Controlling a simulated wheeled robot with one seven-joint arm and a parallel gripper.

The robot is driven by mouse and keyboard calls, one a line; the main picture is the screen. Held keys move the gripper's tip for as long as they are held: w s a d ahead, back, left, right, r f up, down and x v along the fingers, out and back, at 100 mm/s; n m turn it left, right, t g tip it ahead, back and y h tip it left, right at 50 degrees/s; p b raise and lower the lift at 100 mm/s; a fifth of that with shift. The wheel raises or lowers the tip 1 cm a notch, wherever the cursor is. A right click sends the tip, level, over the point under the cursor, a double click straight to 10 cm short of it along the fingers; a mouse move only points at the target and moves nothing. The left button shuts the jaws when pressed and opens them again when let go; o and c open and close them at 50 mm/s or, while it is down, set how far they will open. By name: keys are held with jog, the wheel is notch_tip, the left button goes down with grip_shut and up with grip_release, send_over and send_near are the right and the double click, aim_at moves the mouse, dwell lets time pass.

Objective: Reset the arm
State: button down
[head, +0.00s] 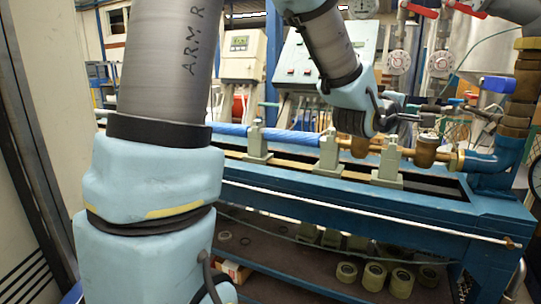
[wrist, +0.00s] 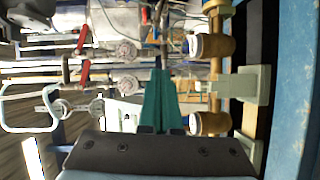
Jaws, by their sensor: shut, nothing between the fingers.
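My arm reaches from the upper middle of the head view down to the right, over the test bench (head: 370,208). My gripper (wrist: 160,90) shows in the wrist view as two green fingers lying together, shut with nothing between them. In the head view the dark gripper body points right, above the pipe line, and its fingertips are hard to make out. The gripper appears apart from the brass meters, one of which (head: 425,152) stands below and right of it. The wrist view shows brass meters (wrist: 212,46) to the right of the fingers.
Grey-green clamps (head: 388,166) and a blue pipe (head: 290,138) run along the bench. Dial gauges (head: 399,62) and red valve handles (head: 465,9) are close behind the gripper. Several round parts lie on the shelf below.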

jog(key=w+a+f+m+g+y+p, duration=0.15)
jog(key=a+f+y, duration=0.25)
jog(key=a+f, duration=0.45)
jog(key=w+a+f+m+g+y, duration=0.15)
jog(key=a+f+y, duration=0.35)
jog(key=a, duration=0.7)
jog(key=s+a+f+m+g+y, duration=0.2)
jog(key=s+a, duration=0.4)
jog(key=a, duration=0.3)
jog(key=s+a+f+m+g+y, duration=0.2)
jog(key=s+a+f+m+g, duration=0.1)
jog(key=s+a, duration=0.4)
jog(key=shift+a+f+g, duration=0.5)
jog(key=shift+a+f, duration=0.45)
jog(key=shift+a, duration=0.25)
